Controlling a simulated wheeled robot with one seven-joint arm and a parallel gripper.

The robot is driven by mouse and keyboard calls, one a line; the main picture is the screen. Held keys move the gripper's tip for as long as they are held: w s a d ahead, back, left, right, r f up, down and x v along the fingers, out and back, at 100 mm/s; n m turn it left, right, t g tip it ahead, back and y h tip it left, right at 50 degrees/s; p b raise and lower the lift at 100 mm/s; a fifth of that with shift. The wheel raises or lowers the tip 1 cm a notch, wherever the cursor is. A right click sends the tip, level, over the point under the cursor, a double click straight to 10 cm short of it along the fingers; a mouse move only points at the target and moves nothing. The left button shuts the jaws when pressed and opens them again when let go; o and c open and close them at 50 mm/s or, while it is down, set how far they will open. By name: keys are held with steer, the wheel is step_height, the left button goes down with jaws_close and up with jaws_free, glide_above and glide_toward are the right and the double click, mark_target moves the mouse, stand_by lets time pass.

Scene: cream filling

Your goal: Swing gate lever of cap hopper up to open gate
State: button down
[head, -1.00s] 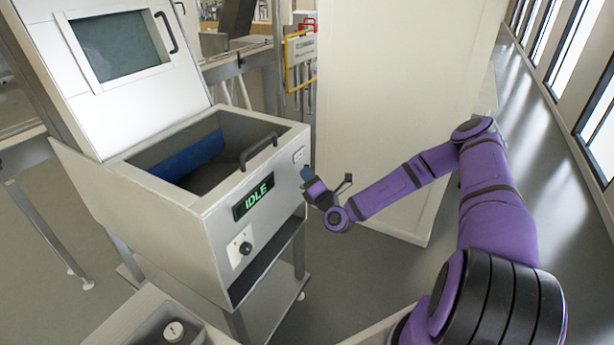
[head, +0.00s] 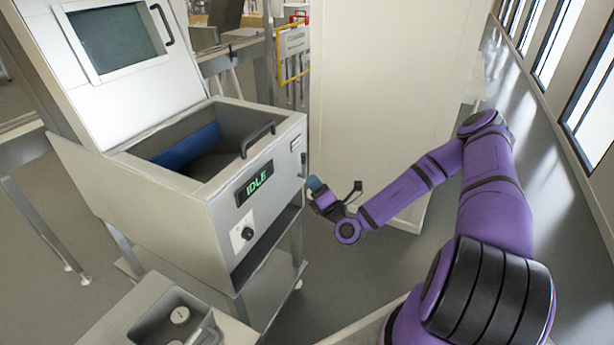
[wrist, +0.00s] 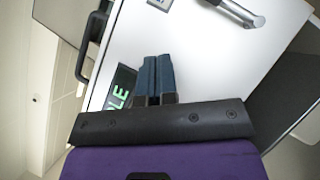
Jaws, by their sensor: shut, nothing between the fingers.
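The cap hopper (head: 215,225) is a white box with an open top and a green IDLE display (head: 254,187). It stands left of my gripper (head: 316,184). In the wrist view, a silver metal rod with a rounded end (wrist: 238,11) lies against the white front face at the upper right; it looks like the gate lever. My gripper's blue fingers (wrist: 158,76) are shut and empty, side by side in front of the white face, apart from the rod. Whether they touch the face is unclear.
A black bar handle (head: 258,139) stands on the hopper's top edge. A black knob (head: 247,233) sits low on its front. A tall pale panel (head: 385,110) stands behind my arm.

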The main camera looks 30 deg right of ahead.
steer(key=shift+s, duration=1.1)
steer(key=s+a+r+n+g+y, duration=0.65)
steer(key=r+n+g, duration=0.4)
steer(key=n, duration=0.55)
steer(key=s+a+r+n+g+y, duration=0.6)
steer(key=a+r+n+g, duration=0.15)
steer(key=n+g, duration=0.7)
steer(key=s+d+r+n+t+h, duration=0.4)
steer(key=s+d+r+n+h, duration=0.1)
steer(key=s+r+n+h, duration=0.2)
steer(key=s+d+r+n+t+h, duration=0.4)
steer(key=s+r+n+h, duration=0.4)
steer(key=r, duration=0.4)
steer(key=shift+s+d+r+n+t, duration=0.15)
steer(key=shift+s+d+n+t, duration=0.25)
steer(key=shift+s, duration=0.35)
